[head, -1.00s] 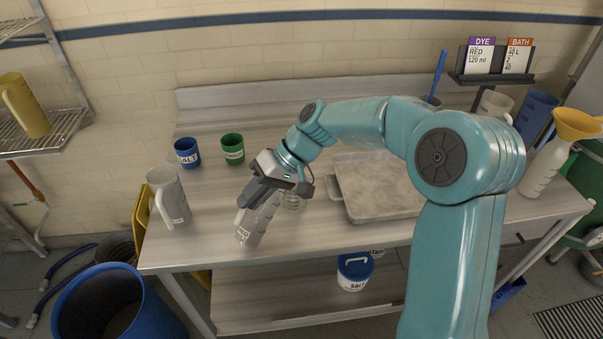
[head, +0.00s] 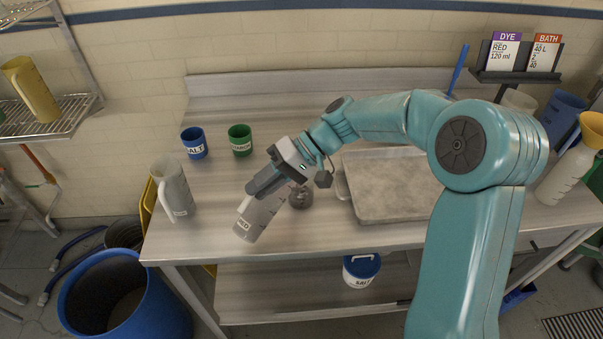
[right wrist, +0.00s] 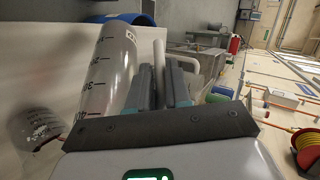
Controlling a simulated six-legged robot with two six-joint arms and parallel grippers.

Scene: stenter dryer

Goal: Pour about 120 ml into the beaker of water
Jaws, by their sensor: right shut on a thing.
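My right gripper (head: 256,190) is shut on the handle of a translucent graduated jug (head: 262,216). The jug is strongly tilted, its labelled base end low left and its other end up right towards the small glass beaker (head: 301,197). The beaker stands on the steel table, partly behind the gripper, and looks dark grey. In the right wrist view the jug (right wrist: 108,75) lies left of the fingers (right wrist: 165,85), with the pale handle between them. The beaker (right wrist: 38,125) shows at the lower left, close to the jug's near end. I cannot see a stream or read a level. My left gripper is out of view.
A second grey jug (head: 175,190) stands at the table's left end. Blue (head: 194,143) and green (head: 240,140) cups stand behind. A steel tray (head: 395,210) lies right of the beaker. The dye card (head: 503,52) reads RED, 120 ml. A blue barrel (head: 125,300) stands on the floor.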

